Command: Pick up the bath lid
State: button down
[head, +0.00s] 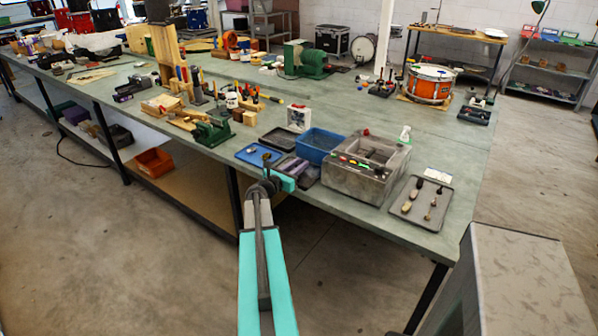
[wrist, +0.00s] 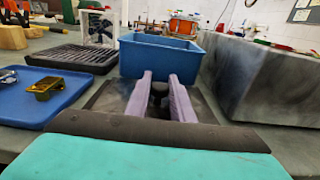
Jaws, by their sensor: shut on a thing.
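The bath lid (wrist: 108,98) is a dark grey flat plate with a black knob (wrist: 158,88), in front of the blue bin in the wrist view. My gripper (wrist: 159,77) has its two pale purple fingers on either side of the knob and is shut on it. In the head view my gripper (head: 292,166) is at the bench's front edge, left of the grey bath (head: 350,185). The arm and fingers hide much of the lid. I cannot tell whether the lid touches the bench.
A blue bin (head: 318,146) stands just behind the lid. A blue tray (head: 252,158) and a black ribbed tray (wrist: 75,57) lie to the left. A grey tray with tools (head: 408,205) lies right of the bath. The bath's wall (wrist: 255,90) is close on the right.

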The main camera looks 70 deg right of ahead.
aim_at(298, 165)
jog(key=shift+r, duration=0.15)
jog(key=shift+a+r+b, duration=0.25)
jog(key=shift+b, duration=0.2)
notch_tip(298, 165, up, 7)
jog(key=shift+f+b, duration=0.2)
jog(key=shift+b, duration=0.35)
jog(key=f+b+v, duration=0.1)
jog(key=b+v, duration=0.2)
jog(key=v, duration=1.6)
jog(key=shift+a, duration=0.3)
jog(key=shift+w+f, duration=0.15)
jog(key=shift+f, duration=0.05)
